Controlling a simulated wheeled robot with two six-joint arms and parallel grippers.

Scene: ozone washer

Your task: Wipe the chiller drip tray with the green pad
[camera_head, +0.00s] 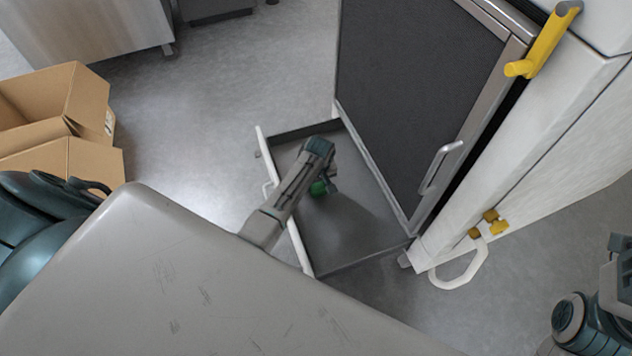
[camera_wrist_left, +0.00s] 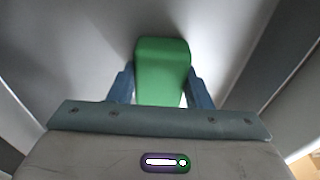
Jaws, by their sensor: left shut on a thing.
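The chiller drip tray (camera_head: 345,231) is a dark shallow tray pulled out low at the front of the chiller (camera_head: 415,100), with a pale front edge. My left gripper (camera_head: 322,183) is over the tray and shut on the green pad (camera_head: 318,189). In the left wrist view the green pad (camera_wrist_left: 162,70) sits between the two blue-grey fingers of my left gripper (camera_wrist_left: 161,88). The tray floor (camera_wrist_left: 110,40) shows grey behind it. I cannot tell if the pad touches the floor. Part of my right arm shows at the lower right; its fingers are out of view.
Open cardboard boxes (camera_head: 65,125) stand at the left. A steel cabinet (camera_head: 85,30) is at the upper left. A yellow handle (camera_head: 543,42) and a white hose loop (camera_head: 462,276) stick out by the chiller. The floor (camera_head: 190,130) left of the tray is clear.

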